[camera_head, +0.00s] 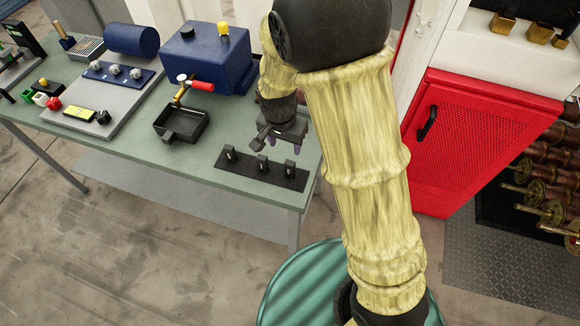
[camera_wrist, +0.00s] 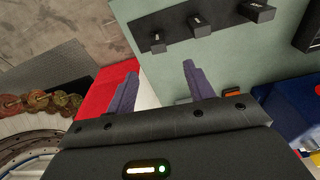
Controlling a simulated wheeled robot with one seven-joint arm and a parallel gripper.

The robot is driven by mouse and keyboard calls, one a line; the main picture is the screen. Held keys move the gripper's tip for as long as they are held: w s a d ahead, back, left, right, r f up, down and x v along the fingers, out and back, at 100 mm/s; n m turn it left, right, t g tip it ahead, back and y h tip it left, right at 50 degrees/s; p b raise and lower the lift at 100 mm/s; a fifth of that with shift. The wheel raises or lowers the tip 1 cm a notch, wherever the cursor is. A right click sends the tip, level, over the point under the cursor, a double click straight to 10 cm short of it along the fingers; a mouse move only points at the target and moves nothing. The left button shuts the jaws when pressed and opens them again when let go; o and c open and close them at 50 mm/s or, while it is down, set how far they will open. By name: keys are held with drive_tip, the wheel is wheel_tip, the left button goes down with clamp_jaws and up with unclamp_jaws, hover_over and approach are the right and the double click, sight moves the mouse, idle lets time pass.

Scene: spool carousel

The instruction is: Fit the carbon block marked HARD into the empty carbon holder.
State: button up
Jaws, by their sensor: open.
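Three small dark blocks stand in a row on a black strip (camera_head: 223,179) at the table's near right corner: a left block (camera_head: 230,153), a middle block (camera_head: 262,165) and a right block (camera_head: 289,169). In the wrist view the strip (camera_wrist: 176,34) is at the top; pale marks show on the blocks but I cannot read which says HARD. My gripper (camera_head: 284,143) is open and empty, just beyond the strip and apart from the blocks. Its two purple fingers (camera_wrist: 160,70) point toward the strip's side. I cannot identify the empty carbon holder.
A grey board (camera_head: 98,90) with switches lies left. A red cabinet (camera_head: 470,135) stands right of the table. A small orange-topped thing (camera_wrist: 232,93) is near my right finger in the wrist view.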

drive_tip(key=p, duration=0.1)
hover_over(290, 163)
drive_tip(key=s+a, duration=0.1)
drive_tip(key=shift+f, duration=2.85)
drive_tip(key=shift+w+d+f+p, duration=0.15)
drive_tip(key=shift+f+p, duration=0.25)
drive_tip(key=shift+f, duration=0.25)
drive_tip(key=shift+w+d+f+p, duration=0.1)
drive_tip(key=shift+f+p, duration=0.25)
drive_tip(key=shift+f, duration=0.3)
drive_tip(key=shift+w+d+f+p, duration=0.15)
drive_tip(key=shift+f+p, duration=0.25)
drive_tip(key=shift+f, duration=0.85)
drive_tip(key=c, duration=1.1)
drive_tip(key=shift+r, duration=0.2)
